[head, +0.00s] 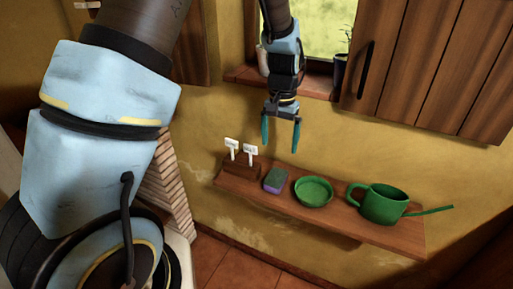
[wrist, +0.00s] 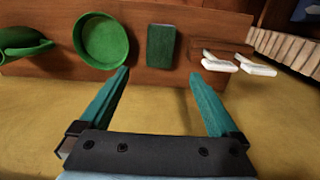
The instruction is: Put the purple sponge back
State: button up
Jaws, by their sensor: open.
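The sponge (head: 276,180) lies on a wooden wall shelf (head: 335,222), with a dark green top and a purple side, between a small block with white labels and a green dish. In the wrist view the sponge (wrist: 161,46) shows only its green face, just beyond and between my fingertips. My gripper (head: 281,143) is open and empty, above the shelf near the wall, with its teal fingers pointing down. The fingers also show apart in the wrist view (wrist: 160,74), not touching the sponge.
The green dish (head: 314,191) sits right of the sponge, and a green watering can (head: 383,203) stands farther right. White labels (head: 250,152) stand on a brown block (head: 242,169) at the shelf's left end. A window sill (head: 310,87) and a wooden cabinet (head: 430,70) are above.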

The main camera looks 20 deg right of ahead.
jog(key=w+a+r+n, duration=0.1)
jog(key=a+r+n, duration=0.1)
jog(key=a, duration=0.6)
jog(key=w+a+r+n, duration=0.1)
jog(key=a+r, duration=0.2)
jog(key=a, duration=0.4)
jog(key=s+a+r+n, duration=0.1)
jog(key=s+a+n, duration=0.1)
jog(key=a, duration=0.5)
jog(key=s+a+r+n+t, duration=0.1)
jog(key=s+a, duration=0.3)
jog(key=a, duration=0.4)
jog(key=shift+s+a+r+n+t, duration=0.2)
jog(key=shift+a+n+t, duration=0.1)
jog(key=shift+n, duration=0.4)
jog(key=shift+o, duration=0.2)
